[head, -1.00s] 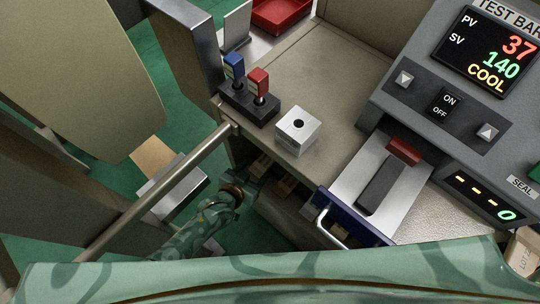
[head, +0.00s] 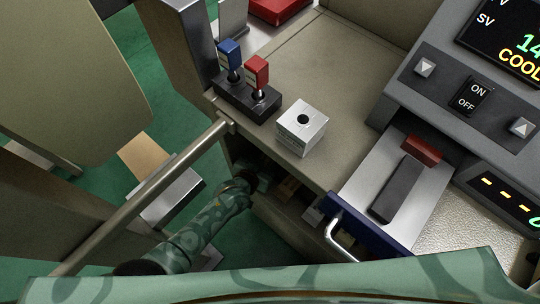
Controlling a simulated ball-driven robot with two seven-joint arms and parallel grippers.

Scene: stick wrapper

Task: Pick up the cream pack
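My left arm reaches from the lower left to the dark opening under the counter front. Its gripper (head: 262,184) is in the shadow inside the opening, too dark to tell open or shut. A small tan block (head: 287,188), which may be the cream pack, shows dimly just right of the gripper. A paler block (head: 313,214) sits farther right in the same opening. I cannot tell which of them is the cream pack, or whether the gripper touches either. My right gripper is not in view.
A metal rail (head: 150,196) runs diagonally left of my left arm. The counter (head: 310,75) above holds a white block with a hole (head: 301,129) and a blue and red lever box (head: 247,98). A blue-fronted slide with a handle (head: 368,228) juts out at the right.

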